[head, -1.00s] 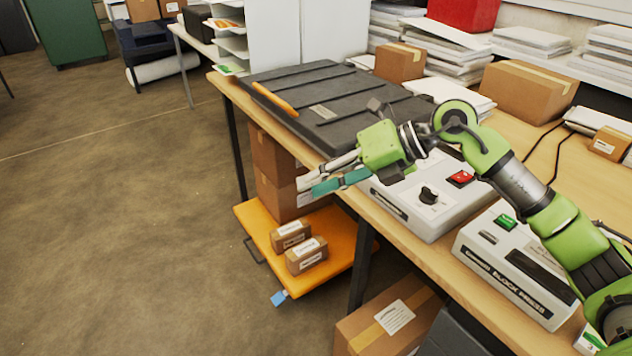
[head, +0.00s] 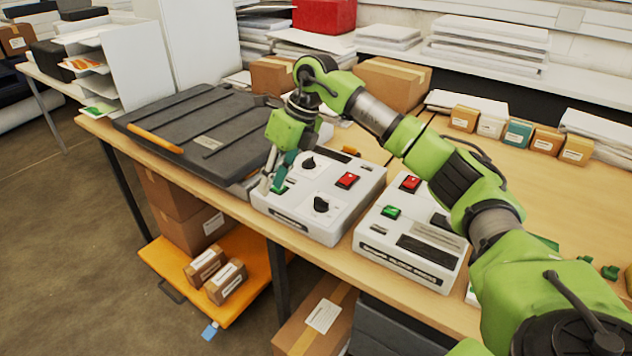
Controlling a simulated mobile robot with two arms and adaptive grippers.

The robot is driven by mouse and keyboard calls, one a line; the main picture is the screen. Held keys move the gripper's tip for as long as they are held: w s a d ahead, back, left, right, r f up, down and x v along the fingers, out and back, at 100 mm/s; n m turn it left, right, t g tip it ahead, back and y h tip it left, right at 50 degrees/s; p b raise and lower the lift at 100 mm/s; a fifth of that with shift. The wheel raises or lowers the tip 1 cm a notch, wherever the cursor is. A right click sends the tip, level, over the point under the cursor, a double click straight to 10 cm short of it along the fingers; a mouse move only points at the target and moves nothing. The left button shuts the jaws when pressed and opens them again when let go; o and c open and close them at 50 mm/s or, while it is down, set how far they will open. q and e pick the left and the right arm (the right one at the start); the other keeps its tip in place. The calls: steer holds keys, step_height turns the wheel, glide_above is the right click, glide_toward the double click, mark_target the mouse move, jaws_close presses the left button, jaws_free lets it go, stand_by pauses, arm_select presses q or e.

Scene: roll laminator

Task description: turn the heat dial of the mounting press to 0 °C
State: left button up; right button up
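The mounting press shows as a wide dark lid (head: 205,125) with an orange handle (head: 155,141). A white control box (head: 345,205) stands to its right on the bench. The box carries two black dials, a rear one (head: 308,163) and a front one (head: 321,204), and a red switch (head: 347,180). Their markings are too small to read, so I cannot tell which is the heat dial. My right gripper (head: 272,186) points down over the box's left end, left of both dials, near a green button. Its finger gap is unclear. My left gripper is out of view.
A second white device (head: 415,240) with red and green switches stands right of the box. Cartons (head: 395,82), paper stacks and small boxes (head: 575,150) line the back. The bench edge runs along the front, with an orange platform (head: 235,255) below.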

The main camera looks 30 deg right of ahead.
mark_target(322, 199)
steer(key=s+d+r+g+h+p, duration=0.2)
steer(key=d+r+h, duration=0.3)
steer(key=d, duration=0.7)
steer(key=shift+y, duration=0.6)
step_height(322, 199, down, 13)
steer(key=p, duration=0.3)
steer(key=shift+w+a+f+p, duration=0.1)
steer(key=shift+a+p, duration=0.05)
steer(key=shift+p, duration=0.25)
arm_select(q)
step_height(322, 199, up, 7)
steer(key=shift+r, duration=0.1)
arm_select(e)
jaws_close()
